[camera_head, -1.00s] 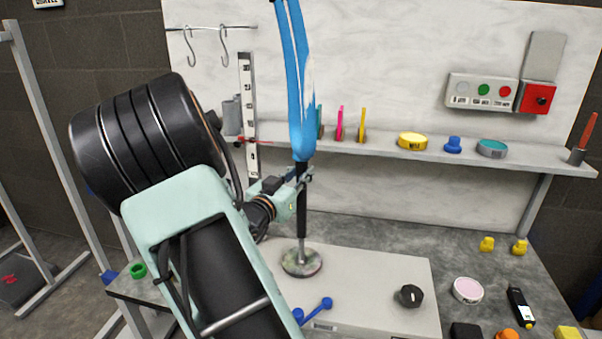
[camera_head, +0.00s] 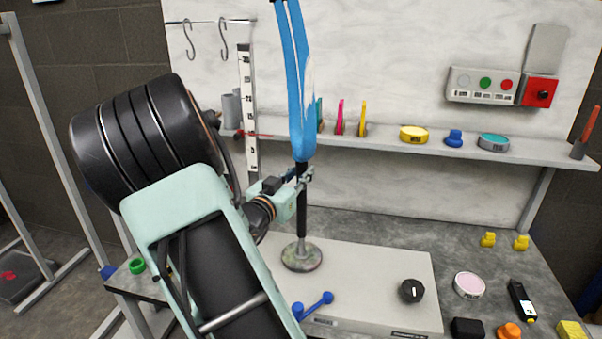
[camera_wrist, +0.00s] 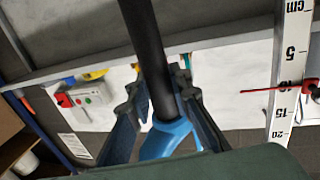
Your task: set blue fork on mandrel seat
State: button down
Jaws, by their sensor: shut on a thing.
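The blue fork (camera_head: 304,130) is upright, with its two blue legs pointing up and its black steerer tube (camera_head: 301,212) pointing down. My gripper (camera_head: 304,183) is shut on the steerer just below the blue crown. In the wrist view the fingers (camera_wrist: 160,95) close around the black tube, with the blue crown (camera_wrist: 168,138) beside them. The mandrel seat (camera_head: 302,258) is a round, mottled grey disc on the bench unit, in line below the steerer. The tube's lower end appears just above or at the seat; I cannot tell whether they touch.
The pale bench unit (camera_head: 370,275) carries a black knob (camera_head: 411,291) and a blue lever (camera_head: 313,305). Behind the fork, a shelf (camera_head: 380,142) holds coloured parts, and a vertical ruler (camera_head: 248,115) stands left. Small items lie on the bench at right.

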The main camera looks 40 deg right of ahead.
aim_at(299, 199)
jog(key=shift+f+b, duration=2.8)
jog(key=shift+f, duration=0.85)
jog(key=c, duration=1.8)
grip_release()
jog(key=shift+o, duration=0.6)
jog(key=shift+f, duration=0.1)
jog(key=shift+a, duration=0.1)
jog(key=v, duration=1.2)
